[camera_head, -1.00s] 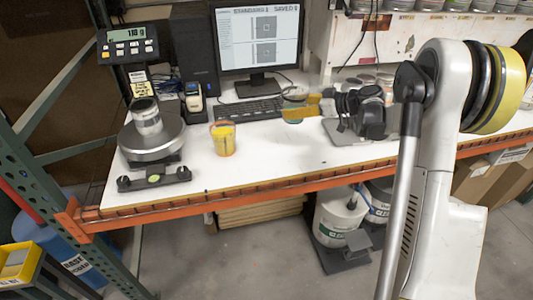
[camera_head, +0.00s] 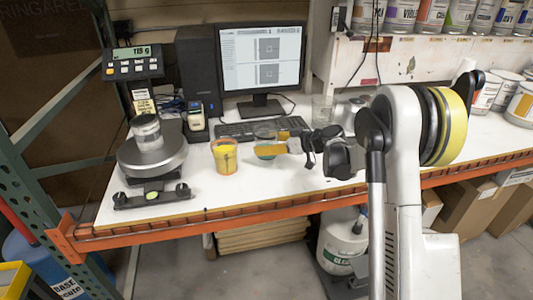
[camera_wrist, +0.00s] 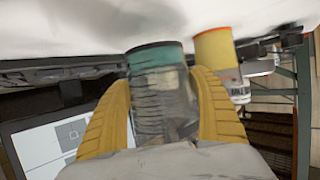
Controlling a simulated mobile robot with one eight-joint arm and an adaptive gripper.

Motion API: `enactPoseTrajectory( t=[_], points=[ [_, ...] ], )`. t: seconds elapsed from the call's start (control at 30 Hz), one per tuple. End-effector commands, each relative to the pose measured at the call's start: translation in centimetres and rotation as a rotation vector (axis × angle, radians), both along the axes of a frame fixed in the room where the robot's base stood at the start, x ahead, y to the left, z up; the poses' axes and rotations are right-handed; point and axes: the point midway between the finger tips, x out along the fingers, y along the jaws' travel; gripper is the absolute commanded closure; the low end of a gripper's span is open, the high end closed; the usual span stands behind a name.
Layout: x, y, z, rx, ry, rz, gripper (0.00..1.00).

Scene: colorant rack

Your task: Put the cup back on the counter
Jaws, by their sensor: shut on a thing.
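The cup (camera_wrist: 160,95) is clear with a teal band at its base. In the wrist view, which appears upside down, it sits between the two yellow fingers of my gripper (camera_wrist: 165,115), shut on it. In the head view the cup (camera_head: 266,133) is upright at my gripper (camera_head: 278,147), over the white counter (camera_head: 235,190). Its base is at or just above the counter surface; I cannot tell if it touches. A yellow cup (camera_head: 224,157) stands on the counter just left of it, and shows in the wrist view too (camera_wrist: 213,52).
A scale (camera_head: 152,157) with a metal can (camera_head: 146,130) on it stands at the counter's left. A keyboard (camera_head: 250,128) and monitor (camera_head: 262,62) are behind my gripper. Clear containers (camera_head: 322,108) stand behind to the right. Bare counter lies in front, up to the orange edge beam (camera_head: 240,215).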

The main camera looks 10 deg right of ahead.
Motion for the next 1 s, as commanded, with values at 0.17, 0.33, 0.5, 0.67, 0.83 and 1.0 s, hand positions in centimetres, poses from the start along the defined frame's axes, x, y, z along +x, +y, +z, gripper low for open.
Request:
enactPoseTrajectory(
  t=[0.17,0.33,0.5,0.67,0.83,1.0],
  points=[
    [0.0,0.0,-2.9,0.000,0.000,0.000,0.68],
    [0.0,0.0,-2.8,0.000,0.000,0.000,0.68],
    [0.0,0.0,-3.1,0.000,0.000,0.000,0.68],
    [0.0,0.0,-3.1,0.000,0.000,0.000,0.04],
    [0.0,0.0,-3.1,0.000,0.000,0.000,0.04],
    [0.0,0.0,-2.7,0.000,0.000,0.000,0.04]
  ],
)
